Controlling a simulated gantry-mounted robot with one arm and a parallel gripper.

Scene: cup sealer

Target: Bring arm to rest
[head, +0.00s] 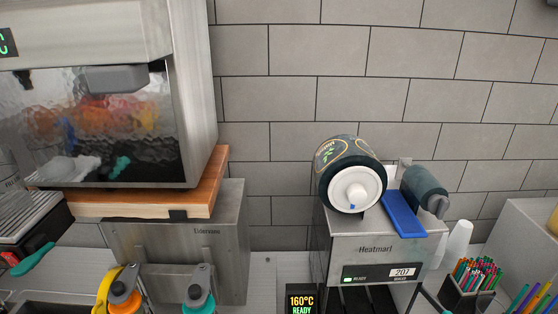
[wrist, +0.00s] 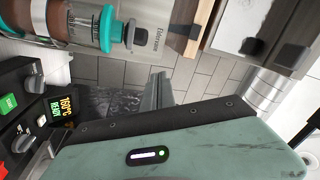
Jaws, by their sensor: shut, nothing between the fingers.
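My gripper (wrist: 160,76) shows in the middle of the wrist view, its grey-green fingers together with nothing between them. The pale green body with a dark edge and a small lit indicator fills the lower part of that view and appears to be mine. The fingers point toward the tiled wall and touch nothing that I can make out. No part of my arm or gripper shows in the head view. The cup sealer (head: 372,262), marked Heatmark, stands at centre right in the head view with a film roll (head: 336,160) on top.
A steel cabinet with a clear front (head: 95,120) sits on a wooden board (head: 150,205) at left. A black holder with coloured straws (head: 475,280) stands at right. The wrist view shows a dispenser with brown liquid (wrist: 88,22) and a control panel (wrist: 20,105) at left.

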